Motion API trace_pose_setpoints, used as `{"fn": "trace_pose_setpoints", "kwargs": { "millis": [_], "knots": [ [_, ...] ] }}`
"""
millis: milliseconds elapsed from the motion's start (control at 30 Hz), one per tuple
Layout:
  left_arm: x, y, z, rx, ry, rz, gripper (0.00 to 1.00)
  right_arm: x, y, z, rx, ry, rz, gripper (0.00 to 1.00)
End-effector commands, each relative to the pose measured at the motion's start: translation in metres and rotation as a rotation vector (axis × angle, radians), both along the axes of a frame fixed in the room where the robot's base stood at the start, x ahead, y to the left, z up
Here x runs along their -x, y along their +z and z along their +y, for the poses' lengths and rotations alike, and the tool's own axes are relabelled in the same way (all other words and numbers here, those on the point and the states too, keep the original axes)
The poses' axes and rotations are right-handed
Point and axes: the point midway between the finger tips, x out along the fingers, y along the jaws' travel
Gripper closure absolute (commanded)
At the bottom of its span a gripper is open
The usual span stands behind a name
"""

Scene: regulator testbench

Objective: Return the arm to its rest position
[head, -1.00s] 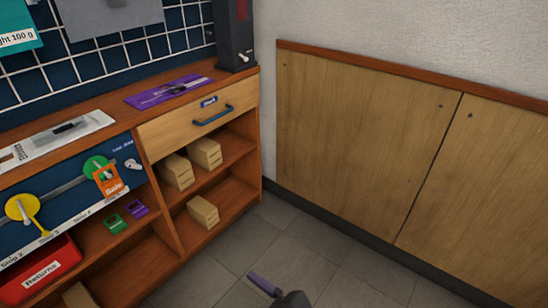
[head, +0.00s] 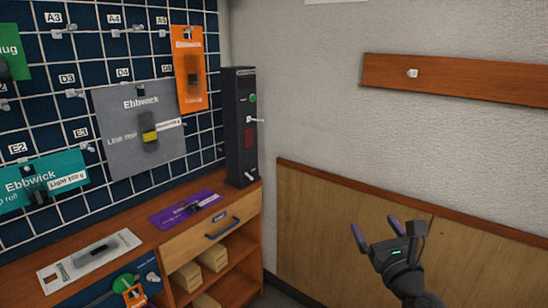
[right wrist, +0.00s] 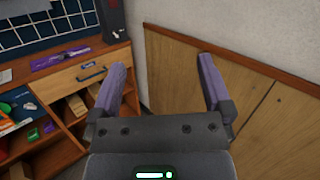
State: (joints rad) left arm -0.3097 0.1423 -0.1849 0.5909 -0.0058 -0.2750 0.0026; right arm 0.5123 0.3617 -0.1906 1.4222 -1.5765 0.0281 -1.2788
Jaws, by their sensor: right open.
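My right gripper (head: 375,234) is raised in front of the wood-panelled wall at the lower right of the head view. Its two purple fingers are spread and nothing is between them. In the right wrist view the open fingers (right wrist: 160,85) point toward the corner where the bench meets the wall panel. The gripper is apart from the bench and touches nothing that I can see. My left gripper is in neither view.
The wooden bench (head: 138,228) with a closed drawer (head: 212,232) stands at the left. A dark upright box (head: 240,130) is on its far end. A pegboard (head: 85,75) holds hanging packets. Wood panelling (head: 325,215) bounds the right.

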Motion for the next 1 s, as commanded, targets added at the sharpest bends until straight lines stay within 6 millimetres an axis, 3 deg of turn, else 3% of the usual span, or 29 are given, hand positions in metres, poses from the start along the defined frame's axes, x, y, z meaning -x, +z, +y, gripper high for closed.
{"fn": "trace_pose_setpoints", "kwargs": {
  "millis": [33, 67, 167, 333, 567, 600, 767, 867, 967, 1000],
  "knots": [
    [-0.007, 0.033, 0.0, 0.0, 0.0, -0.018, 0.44, -0.004, 0.047, -0.023, -0.026, -0.057, -0.02, 0.0],
    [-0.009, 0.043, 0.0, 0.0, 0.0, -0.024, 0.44, -0.007, 0.063, -0.038, -0.046, -0.094, -0.027, 0.0],
    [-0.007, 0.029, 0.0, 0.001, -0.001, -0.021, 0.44, -0.008, 0.046, -0.049, -0.569, -0.039, 0.008, 0.0],
    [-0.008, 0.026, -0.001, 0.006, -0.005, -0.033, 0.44, -0.009, 0.034, -0.062, -1.577, 0.093, 0.067, 0.0],
    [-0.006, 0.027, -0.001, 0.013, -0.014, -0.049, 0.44, -0.011, 0.006, -0.058, -2.931, 0.232, 0.156, 0.0],
    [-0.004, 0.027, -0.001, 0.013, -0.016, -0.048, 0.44, -0.003, -0.032, -0.058, -2.918, 0.11, 0.161, 0.0],
    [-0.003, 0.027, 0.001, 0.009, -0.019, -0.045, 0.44, 0.041, -0.15, -0.054, -2.937, -0.277, 0.182, 0.0],
    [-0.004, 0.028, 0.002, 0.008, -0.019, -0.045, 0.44, 0.09, -0.225, -0.051, -2.925, -0.55, 0.193, 0.0],
    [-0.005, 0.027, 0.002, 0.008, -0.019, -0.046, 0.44, 0.159, -0.3, -0.045, -2.88, -0.857, 0.206, 0.0],
    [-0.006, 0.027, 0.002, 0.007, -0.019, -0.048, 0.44, 0.192, -0.328, -0.043, -2.852, -0.985, 0.21, 0.0]
  ]
}}
